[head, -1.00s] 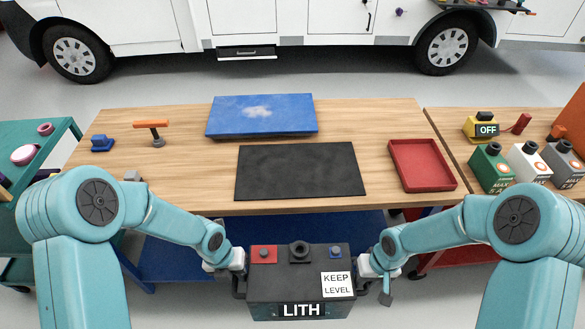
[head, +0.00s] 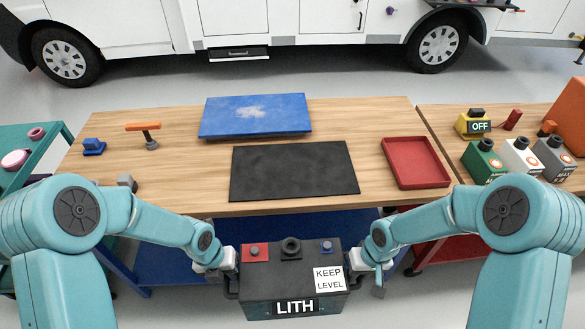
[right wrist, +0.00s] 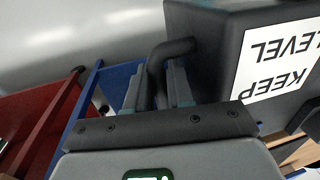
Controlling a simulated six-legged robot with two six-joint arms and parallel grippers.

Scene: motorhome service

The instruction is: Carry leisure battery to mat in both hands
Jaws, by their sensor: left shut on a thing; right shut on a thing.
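The leisure battery (head: 310,258) is a dark box marked LITH and KEEP LEVEL, with a red and a blue terminal on top. It hangs in front of the workbench's near edge and looks about level. My left gripper (head: 229,274) is shut on its left handle. My right gripper (head: 359,274) is shut on its right handle. In the right wrist view the fingers (right wrist: 165,85) close around the dark handle beside the battery (right wrist: 215,45). The black mat (head: 294,170) lies bare on the wooden workbench, beyond the battery. The fingertips are partly hidden in the head view.
An orange-handled tool (head: 146,132) and a blue item (head: 93,147) stand at left. The workbench's near edge (head: 200,212) lies between battery and mat.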

